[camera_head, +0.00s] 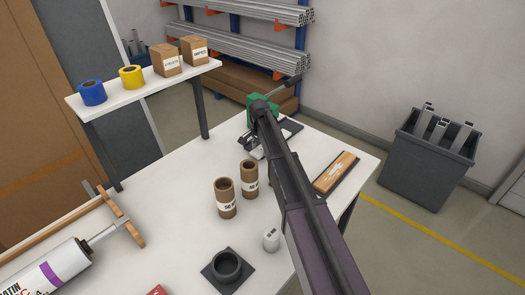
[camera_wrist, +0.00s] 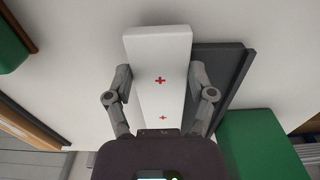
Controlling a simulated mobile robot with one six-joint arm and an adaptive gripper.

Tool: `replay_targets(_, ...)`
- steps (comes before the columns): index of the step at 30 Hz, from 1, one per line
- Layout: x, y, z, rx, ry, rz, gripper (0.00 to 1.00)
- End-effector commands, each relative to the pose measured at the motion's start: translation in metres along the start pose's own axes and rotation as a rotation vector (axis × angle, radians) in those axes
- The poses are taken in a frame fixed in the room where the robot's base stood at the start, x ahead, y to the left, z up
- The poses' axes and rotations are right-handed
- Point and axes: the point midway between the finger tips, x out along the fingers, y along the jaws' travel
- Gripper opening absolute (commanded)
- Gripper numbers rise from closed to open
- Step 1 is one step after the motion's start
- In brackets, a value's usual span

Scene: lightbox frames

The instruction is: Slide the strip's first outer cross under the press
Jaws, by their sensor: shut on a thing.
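The white strip (camera_wrist: 158,45) lies between my gripper's fingers in the wrist view, with two small red crosses on its face, one near the fingertips and one closer to the palm. My gripper (camera_wrist: 160,78) is shut on the strip, one finger along each long side. A dark grey plate (camera_wrist: 228,70) lies beside and partly behind the strip. A green block (camera_wrist: 262,140), apparently part of the press, is right of the gripper. In the head view the green press (camera_head: 262,104) stands at the table's far edge.
Two brown cardboard tubes (camera_head: 226,197) stand left of my arm on the white table (camera_head: 165,190). A wooden block on a dark base (camera_head: 336,173) lies right of it. A small white container (camera_head: 271,239) and a black round holder (camera_head: 226,266) are nearer.

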Motion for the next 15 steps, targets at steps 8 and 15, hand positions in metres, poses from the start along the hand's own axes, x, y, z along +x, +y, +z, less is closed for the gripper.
replay_targets(8,0.001,-0.013,0.000,-0.001,0.000,0.000,0.18)
replay_targets(15,0.001,-0.023,-0.001,-0.001,0.000,0.000,0.18)
